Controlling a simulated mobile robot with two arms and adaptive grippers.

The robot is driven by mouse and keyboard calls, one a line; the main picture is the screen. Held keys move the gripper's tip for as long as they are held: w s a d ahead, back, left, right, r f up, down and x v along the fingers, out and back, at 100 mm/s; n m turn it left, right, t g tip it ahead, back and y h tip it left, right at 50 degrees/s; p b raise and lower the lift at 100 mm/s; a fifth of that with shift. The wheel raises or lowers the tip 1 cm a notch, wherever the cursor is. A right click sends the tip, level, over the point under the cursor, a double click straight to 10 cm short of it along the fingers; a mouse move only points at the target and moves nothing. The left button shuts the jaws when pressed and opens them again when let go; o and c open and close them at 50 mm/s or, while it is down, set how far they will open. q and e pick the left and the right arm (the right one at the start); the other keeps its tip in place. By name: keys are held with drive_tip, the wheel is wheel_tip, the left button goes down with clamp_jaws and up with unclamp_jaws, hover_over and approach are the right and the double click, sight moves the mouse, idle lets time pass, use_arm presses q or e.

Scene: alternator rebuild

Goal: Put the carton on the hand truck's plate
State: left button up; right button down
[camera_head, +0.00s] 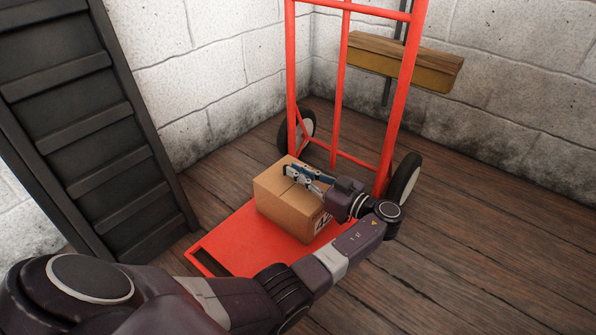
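The brown cardboard carton (277,207) sits upright on the red plate (236,242) of the hand truck (291,70), towards the plate's rear near the frame. A printed label shows on its right side. My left arm reaches in from the lower left and bends back over the carton's right side. My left gripper (298,174) is over the carton's top, its two blue-grey fingers apart and pointing left. I see nothing between the fingers. I cannot tell whether they touch the carton. The gripper and forearm hide part of the carton's top and right side. My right gripper is out of view.
Two black wheels stand at the truck's base, the right one (404,179) near my wrist. A dark slatted panel (90,130) leans at the left. A yellowish box-like fixture (405,65) is on the back wall. The wooden floor (480,240) at right is clear.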

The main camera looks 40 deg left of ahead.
sight(321, 186)
use_arm(q)
drive_tip(key=o, duration=0.4)
drive_tip(key=shift+o, duration=0.2)
drive_tip(key=shift+d, duration=0.35)
drive_tip(key=d, duration=0.2)
drive_tip(key=d+p, duration=0.1)
drive_tip(key=d, duration=0.1)
drive_tip(key=d+p, duration=0.1)
drive_tip(key=d, duration=0.1)
drive_tip(key=shift+s+d, duration=0.3)
drive_tip(key=shift+d, duration=0.1)
drive_tip(key=shift+s+f, duration=0.1)
